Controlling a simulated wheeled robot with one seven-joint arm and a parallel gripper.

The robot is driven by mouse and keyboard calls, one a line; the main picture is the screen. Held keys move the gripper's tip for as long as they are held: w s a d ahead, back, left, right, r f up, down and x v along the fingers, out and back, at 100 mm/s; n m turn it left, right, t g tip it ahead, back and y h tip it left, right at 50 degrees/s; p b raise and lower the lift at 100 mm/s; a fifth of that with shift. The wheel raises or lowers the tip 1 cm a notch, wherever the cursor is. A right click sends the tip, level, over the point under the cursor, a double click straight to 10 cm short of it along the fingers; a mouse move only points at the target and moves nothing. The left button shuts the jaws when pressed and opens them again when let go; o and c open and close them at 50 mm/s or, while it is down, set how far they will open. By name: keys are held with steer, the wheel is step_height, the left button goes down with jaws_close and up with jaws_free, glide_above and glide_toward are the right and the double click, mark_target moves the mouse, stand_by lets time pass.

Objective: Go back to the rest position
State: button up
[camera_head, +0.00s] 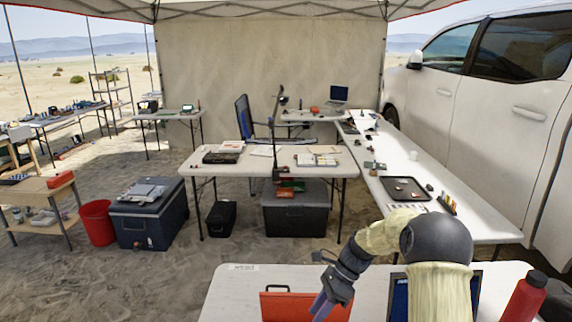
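My arm, with cream-coloured links and a black joint, reaches in from the bottom right over the near white table (232,290). My gripper (321,305) points down at the table's front part, in front of an orange-red box or tray (285,303). Its dark fingers are small and partly cut by the lower frame edge. I cannot tell whether they are open or shut, or whether they touch the box. No held object can be made out.
A red bottle (525,298) and a dark blue-framed item (398,298) stand on the near table. Beyond are a middle table (200,170), a long right table (460,225) with a black tray (405,204), a cooler (150,225), a red bucket (98,222) and a white vehicle (470,110).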

steer(key=s+d+n+t+h+b, duration=0.2)
steer(key=s+d+n+t+h, duration=0.1)
steer(key=s+n, duration=0.6)
steer(key=s+d+n+t+h+b, duration=0.2)
steer(key=s+d+n+t+h, duration=0.1)
steer(key=s+n, duration=0.5)
steer(key=shift+s+d+r+n+h, duration=0.3)
steer(key=shift+s+d+n, duration=0.15)
steer(key=shift+s, duration=0.75)
steer(key=shift+w, duration=0.15)
